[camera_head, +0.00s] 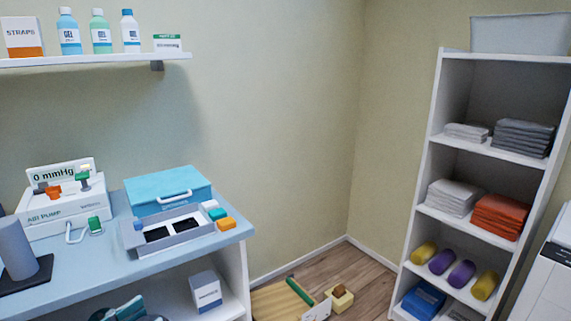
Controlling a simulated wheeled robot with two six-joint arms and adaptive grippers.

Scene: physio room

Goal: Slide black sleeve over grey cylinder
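A grey cylinder (15,248) stands upright on a dark flat base (28,275) at the left edge of the blue-topped counter. Its left side is cut off by the frame. I cannot make out a black sleeve for certain. Two flat black patches (156,234) lie in a grey tray (176,239) on the counter, but I cannot tell what they are. Neither of my grippers shows in the head view.
A white pump unit (62,212) and a blue case (168,190) stand behind on the counter (75,290). A wall shelf (95,60) holds bottles and boxes. A white shelving unit (432,150) stands right. Wooden items (280,301) lie on the floor.

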